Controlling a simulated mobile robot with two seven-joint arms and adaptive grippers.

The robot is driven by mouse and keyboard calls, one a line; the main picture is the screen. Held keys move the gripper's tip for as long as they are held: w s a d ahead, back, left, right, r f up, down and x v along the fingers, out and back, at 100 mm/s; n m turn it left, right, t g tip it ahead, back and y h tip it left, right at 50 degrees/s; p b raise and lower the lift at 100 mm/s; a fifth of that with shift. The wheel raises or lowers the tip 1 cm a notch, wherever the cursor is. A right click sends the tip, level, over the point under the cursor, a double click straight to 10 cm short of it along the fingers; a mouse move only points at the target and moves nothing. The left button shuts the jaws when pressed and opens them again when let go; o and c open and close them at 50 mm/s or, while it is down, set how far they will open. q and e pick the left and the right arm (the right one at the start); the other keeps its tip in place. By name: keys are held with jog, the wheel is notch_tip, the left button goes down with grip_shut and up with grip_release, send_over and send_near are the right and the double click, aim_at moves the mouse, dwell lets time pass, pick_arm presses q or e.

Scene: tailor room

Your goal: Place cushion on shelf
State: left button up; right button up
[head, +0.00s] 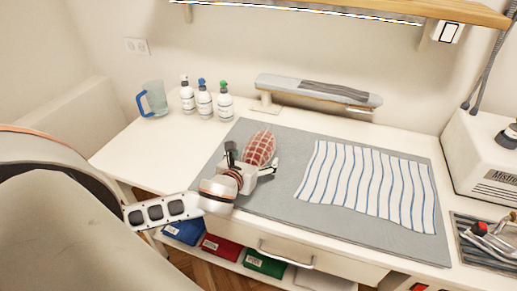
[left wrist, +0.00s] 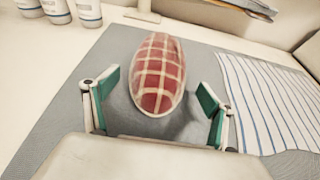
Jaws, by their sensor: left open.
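The cushion (head: 259,148) is a red plaid, egg-shaped pad lying on the grey mat on the table. It also shows in the left wrist view (left wrist: 158,75), at the top middle. My left gripper (head: 254,165) is open just in front of the cushion, and its fingers (left wrist: 158,98) stand apart on either side of the cushion's near end, without visible contact. A wooden shelf (head: 440,8) is on the wall at the top of the head view; its upper surface is mostly out of frame. My right gripper is not in view.
Several bottles (head: 204,102) and a blue-handled jug (head: 154,99) stand at the back left. A sleeve board (head: 318,91) stands behind the cushion. Striped cloth (head: 370,185) lies on the mat (head: 280,205). A white machine (head: 490,160) and a tool tray (head: 480,245) are at right.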

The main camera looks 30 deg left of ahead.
aim_at(259, 141)
pick_arm(q)
jog(key=x, duration=0.6)
jog(key=shift+a+r, duration=0.25)
jog(key=shift+r, duration=0.05)
jog(key=c, duration=1.8)
jog(key=shift+r, duration=0.1)
jog(key=shift+r, duration=0.1)
notch_tip(259, 141, up, 19)
jog(key=s+d+r+m+h, duration=0.1)
jog(key=d+r, duration=0.1)
jog(key=d, duration=0.2)
jog(key=s+d+r+h, duration=0.1)
jog(key=d+r, duration=0.2)
jog(key=d, duration=0.2)
jog(key=s+d+r+m+h, duration=0.1)
jog(key=s+d+r, duration=0.1)
jog(key=d, duration=0.2)
jog(key=shift+s+d+r+m, duration=0.1)
jog(key=shift+d+r+m, duration=0.1)
jog(key=shift+r+m, duration=0.1)
